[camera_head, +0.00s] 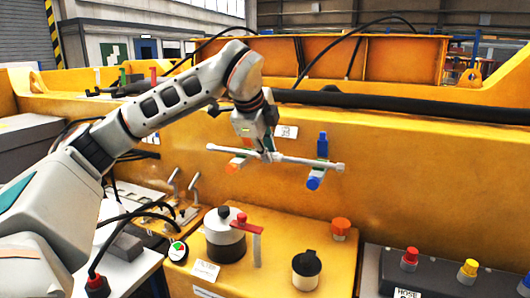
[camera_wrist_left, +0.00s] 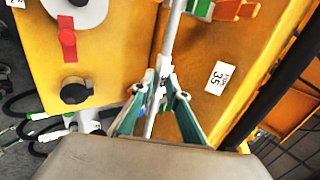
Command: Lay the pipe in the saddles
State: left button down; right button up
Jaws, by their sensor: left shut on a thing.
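The pipe (camera_head: 305,161) is a thin pale grey rod with knobbed ends, held nearly level in front of the yellow wall. My left gripper (camera_head: 268,155) is shut on it near its middle. The wrist view also shows the pipe (camera_wrist_left: 171,35) between the fingers of my left gripper (camera_wrist_left: 160,90). Behind the pipe are two saddles on the wall: one with an orange end (camera_head: 233,168) at left, one with blue parts (camera_head: 322,145) at right. The wrist view shows a saddle with green and orange parts (camera_wrist_left: 228,9) beside the pipe. I cannot tell whether the pipe touches either saddle. My right gripper is not in view.
Below stands a yellow bench with a white-and-black canister (camera_head: 225,238), a red lever (camera_head: 256,232), a black knob (camera_head: 306,268) and an orange knob (camera_head: 340,228). A dark box with red and yellow buttons (camera_head: 440,270) is at right. A thick black hose (camera_head: 420,107) runs along the wall above.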

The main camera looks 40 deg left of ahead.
pick_arm(q)
jog(key=shift+w+a, duration=0.15)
jog(key=shift+w, duration=0.45)
jog(key=shift+w+a, duration=0.15)
jog(key=shift+w, duration=0.45)
jog(key=w+a+f, duration=0.1)
jog(key=w+f, duration=0.1)
jog(key=w, duration=0.3)
jog(key=shift+w+a+f, duration=0.15)
jog(key=shift+w+f, duration=0.15)
jog(key=shift+f, duration=0.05)
jog(key=c, duration=1.9)
grip_release()
jog(key=shift+s, duration=0.1)
